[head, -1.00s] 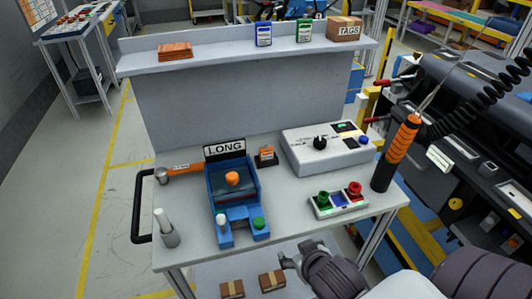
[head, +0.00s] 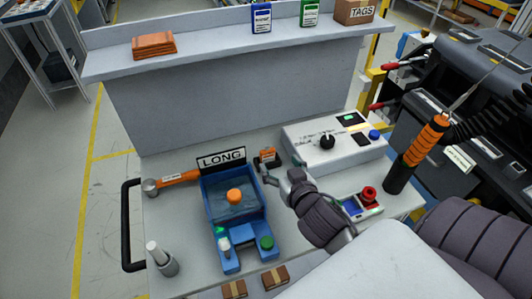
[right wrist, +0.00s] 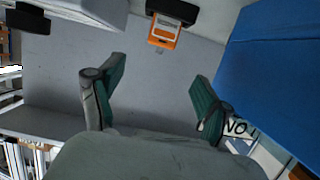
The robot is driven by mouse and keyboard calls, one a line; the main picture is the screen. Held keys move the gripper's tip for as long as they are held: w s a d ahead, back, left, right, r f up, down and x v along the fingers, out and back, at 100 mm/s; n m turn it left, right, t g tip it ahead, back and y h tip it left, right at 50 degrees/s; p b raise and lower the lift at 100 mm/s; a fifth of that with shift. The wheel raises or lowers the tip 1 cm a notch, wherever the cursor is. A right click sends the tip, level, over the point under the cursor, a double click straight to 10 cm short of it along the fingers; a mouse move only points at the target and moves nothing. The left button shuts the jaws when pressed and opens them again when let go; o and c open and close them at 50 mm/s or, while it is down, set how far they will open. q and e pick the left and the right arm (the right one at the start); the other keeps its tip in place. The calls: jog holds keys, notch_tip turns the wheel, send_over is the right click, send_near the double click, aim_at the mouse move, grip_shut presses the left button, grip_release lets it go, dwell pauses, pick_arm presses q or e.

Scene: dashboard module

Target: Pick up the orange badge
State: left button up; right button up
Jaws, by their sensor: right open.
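The orange badge (head: 267,154) is a small orange piece with a pale label, beside a black part, on the table to the right of the LONG sign. It also shows at the top of the right wrist view (right wrist: 164,33). My right gripper (head: 280,168) is close to the badge, on its near side in the head view. Its two green-lined fingers stand apart with nothing between them in the right wrist view (right wrist: 156,75), and the badge lies beyond the fingertips. My left gripper is not in view.
A blue fixture (head: 214,190) with an orange knob stands left of the gripper. A white control box (head: 305,143) is to the right, and a button panel (head: 352,207) is partly behind my arm. An orange-handled hammer (head: 180,177) lies left. A shelf (head: 210,50) stands behind.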

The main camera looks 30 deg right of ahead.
aim_at(269, 152)
jog(key=x, duration=0.4)
jog(key=shift+w, duration=0.25)
jog(key=shift+w+d+f+p, duration=0.15)
jog(key=shift+w+f+p, duration=0.1)
jog(key=shift+w+p, duration=0.15)
jog(key=x, duration=0.3)
jog(key=p+x, duration=0.1)
jog(key=shift+w+f, duration=0.2)
jog(key=shift+f, duration=0.15)
jog(key=shift+w+f, duration=0.2)
jog(key=shift+w, duration=0.05)
jog(key=shift+s, duration=0.1)
jog(key=shift+c, duration=1.7)
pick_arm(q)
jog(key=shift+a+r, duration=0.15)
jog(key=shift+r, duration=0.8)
pick_arm(e)
jog(key=c, duration=0.8)
